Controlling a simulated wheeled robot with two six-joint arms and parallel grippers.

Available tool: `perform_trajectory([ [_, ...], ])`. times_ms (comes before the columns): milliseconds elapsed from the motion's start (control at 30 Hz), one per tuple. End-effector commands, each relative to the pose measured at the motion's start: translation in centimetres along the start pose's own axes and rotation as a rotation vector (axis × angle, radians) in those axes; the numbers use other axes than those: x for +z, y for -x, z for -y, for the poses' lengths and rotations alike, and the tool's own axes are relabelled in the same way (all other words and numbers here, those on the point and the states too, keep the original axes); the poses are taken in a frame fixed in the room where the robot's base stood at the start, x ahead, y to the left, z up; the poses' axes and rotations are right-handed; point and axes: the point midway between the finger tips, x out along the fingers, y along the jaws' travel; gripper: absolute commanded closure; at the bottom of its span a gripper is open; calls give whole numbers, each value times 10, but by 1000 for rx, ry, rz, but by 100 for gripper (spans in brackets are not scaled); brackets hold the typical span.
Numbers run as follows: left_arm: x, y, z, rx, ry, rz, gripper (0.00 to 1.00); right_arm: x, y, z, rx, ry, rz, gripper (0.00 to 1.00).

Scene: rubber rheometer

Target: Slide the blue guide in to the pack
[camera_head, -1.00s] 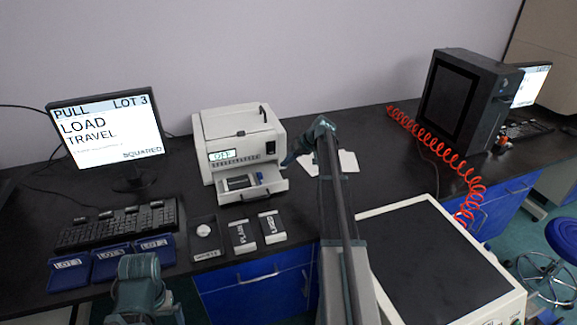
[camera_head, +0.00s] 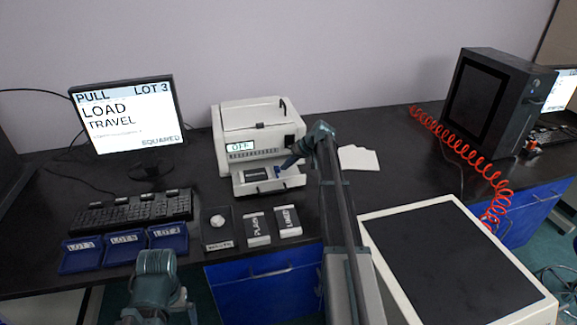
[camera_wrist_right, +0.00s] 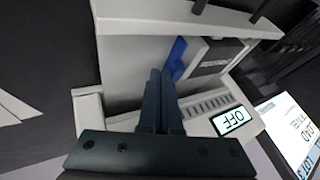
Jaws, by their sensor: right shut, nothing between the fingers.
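The pack (camera_head: 258,174) is a dark block with a pale label, lying in the pulled-out tray (camera_head: 270,189) of the white machine. The blue guide (camera_wrist_right: 177,58) stands in the tray beside the pack (camera_wrist_right: 213,57), with a pale strip between them in the right wrist view. My right gripper (camera_head: 281,168) is shut and empty, with its tips down in the tray on the guide's side away from the pack. Its fingers (camera_wrist_right: 160,76) are close to the guide; I cannot tell whether they touch. My left arm shows at lower left, but its fingers are not visible.
The white machine (camera_head: 250,118) shows OFF. Two labelled packs, PLAIN (camera_head: 257,229) and LINED (camera_head: 288,222), lie in front of it. Blue lot trays (camera_head: 124,247), a keyboard (camera_head: 135,208) and a monitor (camera_head: 127,117) stand left. White sheets (camera_head: 358,158) lie right of the machine.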

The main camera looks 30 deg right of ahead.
Motion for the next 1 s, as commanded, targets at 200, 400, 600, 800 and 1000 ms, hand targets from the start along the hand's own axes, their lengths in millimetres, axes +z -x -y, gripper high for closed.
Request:
perform_trajectory([
  [200,0,0,0,0,0,0,0,0,-4,8,-1,2,1,100],
  [400,0,0,0,0,0,0,0,1,-18,34,-1,3,1,100],
  [600,0,0,0,0,0,0,0,0,-18,34,0,0,0,100],
  [800,0,0,0,0,0,0,0,0,-18,34,0,0,0,100],
  [1000,0,0,0,0,0,0,0,-2,-18,32,-1,1,0,100],
])
